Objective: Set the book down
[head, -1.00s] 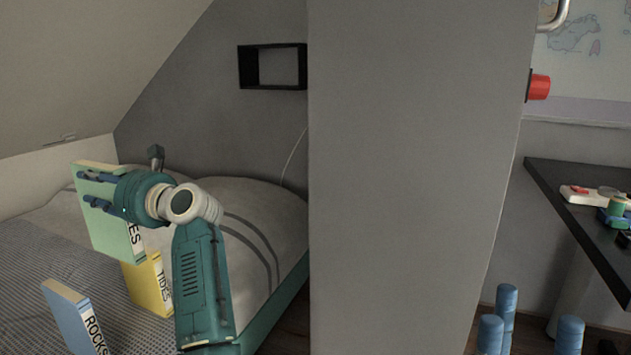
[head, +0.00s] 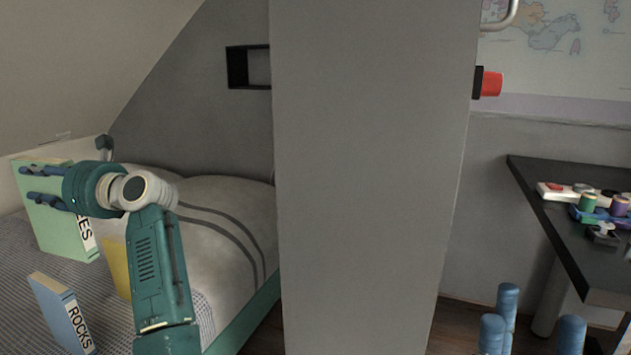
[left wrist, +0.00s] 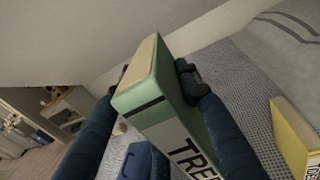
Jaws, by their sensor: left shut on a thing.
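My left gripper (head: 42,184) is shut on a green book (head: 62,232) with "TREES" on its spine. In the head view it holds the book upright above the bed (head: 215,205); whether the book's lower edge touches the cover is unclear. In the left wrist view the green book (left wrist: 150,90) stands between the dark blue fingers, its spine partly hidden by one. My right gripper (head: 533,325) shows only its blue fingertips at the lower right of the head view, spread apart with nothing between them.
A blue "ROCKS" book (head: 62,315) and a yellow book (head: 116,262), partly behind my arm, stand on the bed. A grey partition (head: 365,170) rises right of the bed. A dark desk (head: 575,240) with small items is at the right.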

